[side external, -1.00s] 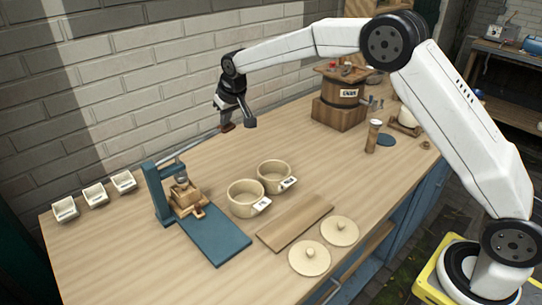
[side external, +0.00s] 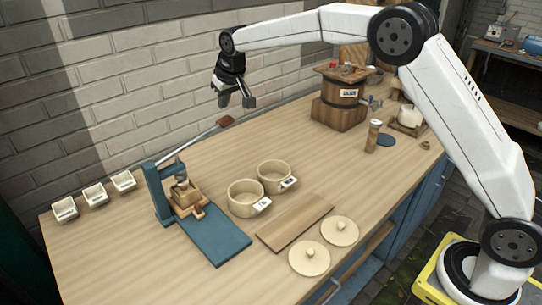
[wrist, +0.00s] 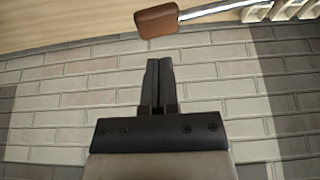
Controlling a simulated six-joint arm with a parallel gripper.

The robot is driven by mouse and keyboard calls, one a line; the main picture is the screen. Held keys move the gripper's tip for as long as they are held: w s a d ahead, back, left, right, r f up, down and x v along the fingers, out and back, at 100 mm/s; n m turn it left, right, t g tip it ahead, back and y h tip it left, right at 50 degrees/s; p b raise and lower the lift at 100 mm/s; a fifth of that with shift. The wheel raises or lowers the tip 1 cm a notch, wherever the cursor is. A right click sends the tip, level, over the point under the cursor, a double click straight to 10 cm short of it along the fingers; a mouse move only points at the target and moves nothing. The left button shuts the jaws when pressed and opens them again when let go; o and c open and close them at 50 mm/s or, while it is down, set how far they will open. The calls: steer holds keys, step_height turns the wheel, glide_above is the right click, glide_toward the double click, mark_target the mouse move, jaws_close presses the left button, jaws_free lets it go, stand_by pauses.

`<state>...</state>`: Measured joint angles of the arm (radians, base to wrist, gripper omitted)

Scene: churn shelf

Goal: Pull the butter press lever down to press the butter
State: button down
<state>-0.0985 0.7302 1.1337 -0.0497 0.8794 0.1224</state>
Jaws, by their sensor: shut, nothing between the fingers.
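The butter press (side external: 160,195) is a blue-green stand at the left of the table with a long blue-green base. Its metal lever (side external: 200,136) slants up to the right and ends in a brown handle (side external: 225,121). The handle also shows at the top of the wrist view (wrist: 157,20). A wooden mould (side external: 186,198) sits under the press's plunger; its contents are too small to make out. My gripper (side external: 237,103) hangs above the handle, apart from it. Its fingers are together and empty in the wrist view (wrist: 159,62).
Two cream pots (side external: 246,198) (side external: 276,177) stand right of the press. A wooden board (side external: 295,221) and two round lids (side external: 309,258) (side external: 340,230) lie in front. A churn (side external: 340,101) stands at the back right. The brick wall (side external: 120,85) is close behind.

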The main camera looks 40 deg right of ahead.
steer(key=shift+r, duration=1)
steer(key=s+d+f, duration=0.2)
steer(key=s+f, duration=0.2)
steer(key=s, duration=0.7)
steer(key=s+d+f+g, duration=0.1)
steer(key=s+f, duration=0.3)
steer(key=s, duration=0.8)
steer(key=s+d+f+g, duration=0.1)
steer(key=s+f, duration=0.4)
steer(key=s, duration=0.7)
steer(key=shift+s+d, duration=0.25)
steer(key=shift+d, duration=0.55)
